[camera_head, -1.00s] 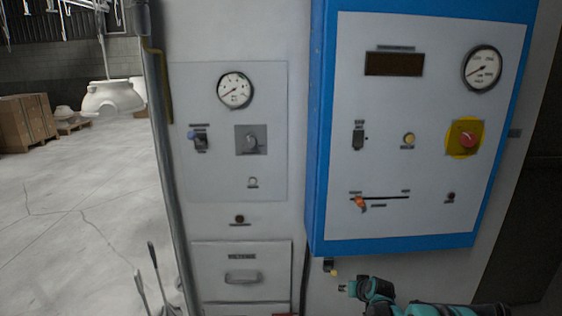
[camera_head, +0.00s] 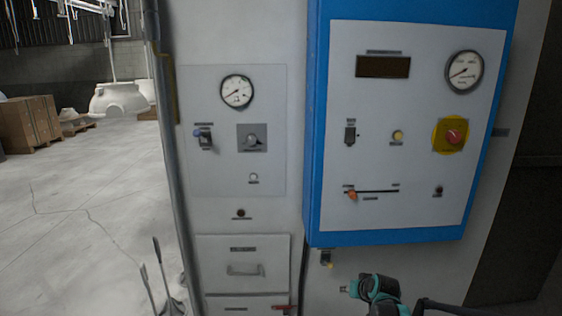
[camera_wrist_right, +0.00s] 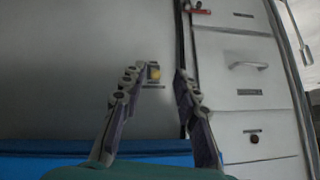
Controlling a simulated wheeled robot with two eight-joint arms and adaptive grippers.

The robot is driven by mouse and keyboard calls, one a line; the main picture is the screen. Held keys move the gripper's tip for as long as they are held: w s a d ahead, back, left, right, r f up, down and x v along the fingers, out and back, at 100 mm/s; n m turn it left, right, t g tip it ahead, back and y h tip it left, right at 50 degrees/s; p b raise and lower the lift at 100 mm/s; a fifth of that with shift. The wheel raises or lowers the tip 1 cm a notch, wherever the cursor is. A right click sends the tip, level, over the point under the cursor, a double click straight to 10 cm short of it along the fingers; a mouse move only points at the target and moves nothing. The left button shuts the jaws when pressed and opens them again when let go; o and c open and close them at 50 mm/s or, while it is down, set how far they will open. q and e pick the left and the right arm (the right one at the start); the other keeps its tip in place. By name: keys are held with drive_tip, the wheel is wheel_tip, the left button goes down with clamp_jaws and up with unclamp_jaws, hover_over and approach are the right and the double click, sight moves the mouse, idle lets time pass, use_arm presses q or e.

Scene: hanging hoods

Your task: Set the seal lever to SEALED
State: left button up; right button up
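No readable label marks the seal lever, so I cannot tell which control it is. A red handle (camera_head: 284,307) sits low by the drawers and shows at the top of the right wrist view (camera_wrist_right: 196,8). My right gripper (camera_head: 346,290) is below and right of the yellow-tipped lever. In the right wrist view its fingers (camera_wrist_right: 161,72) are open and apart, with nothing seen held. My left gripper is not in view.
The blue cabinet (camera_head: 314,200) overhangs the gripper, with an orange slider (camera_head: 351,195), a red button (camera_head: 453,137) and a gauge. Drawers (camera_head: 245,255) are below. Floor is open at left.

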drive_tip(key=s+a+r, duration=0.2)
drive_tip(key=s+r, duration=0.3)
drive_tip(key=s, duration=0.3)
drive_tip(key=s+a+r, duration=0.2)
drive_tip(key=s+r, duration=0.4)
drive_tip(key=s, duration=0.2)
drive_tip(key=s+a+f+n+g+h, duration=0.1)
drive_tip(key=s+f, duration=0.1)
drive_tip(key=s, duration=1.9)
drive_tip(key=shift+a, duration=0.35)
drive_tip(key=shift+s+d, duration=0.1)
